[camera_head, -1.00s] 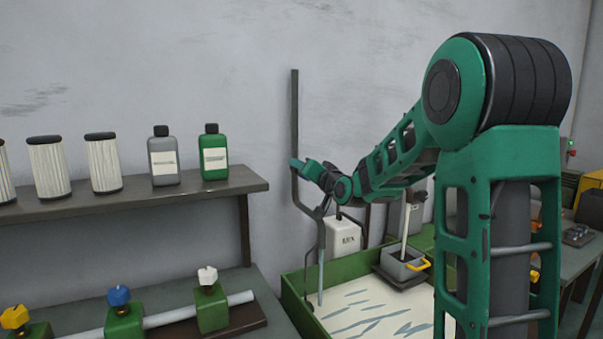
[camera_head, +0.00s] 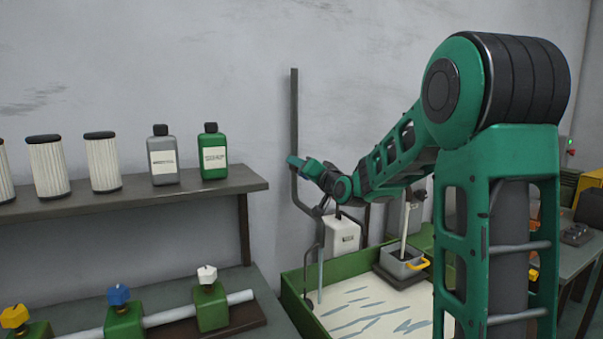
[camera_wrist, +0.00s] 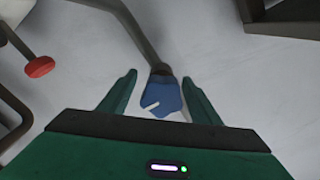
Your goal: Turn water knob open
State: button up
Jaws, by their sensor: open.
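In the wrist view a blue knob (camera_wrist: 160,97) with a white mark sits at the end of a grey pipe (camera_wrist: 138,32). My gripper (camera_wrist: 160,77) is open, with one green finger on each side of the knob and visible gaps to it. In the head view my gripper (camera_head: 297,163) is at the dark upright pipe (camera_head: 294,110) by the wall; the knob there is hidden or too small to make out.
A red knob (camera_wrist: 39,67) shows left in the wrist view. In the head view, a shelf (camera_head: 150,198) holds bottles and filters. Below it, yellow, blue and white knobs (camera_head: 207,274) sit on green valves. A green-rimmed tray (camera_head: 300,313) of pale liquid lies below my arm.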

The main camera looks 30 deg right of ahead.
jog(key=s, duration=1)
jog(key=shift+s, duration=0.35)
jog(key=s+f+n+g, duration=0.1)
jog(key=s+f+g, duration=0.6)
jog(key=s+f, duration=0.3)
jog(key=s+f+n+g, duration=0.1)
jog(key=s+f+g, duration=0.6)
jog(key=s+f, duration=0.4)
jog(key=s, duration=0.6)
jog(key=shift+s+d+h, duration=0.35)
jog(key=shift+d+h, duration=0.05)
jog(key=s+g, duration=0.1)
jog(key=s, duration=0.3)
jog(key=s+a+f+g, duration=0.1)
jog(key=s, duration=0.3)
jog(key=s+g+y, duration=0.1)
jog(key=s+g, duration=0.1)
jog(key=s, duration=0.2)
jog(key=shift+s+a+f, duration=0.2)
jog(key=shift+a+f, duration=0.15)
jog(key=shift+a, duration=0.05)
jog(key=shift+c, duration=0.4)
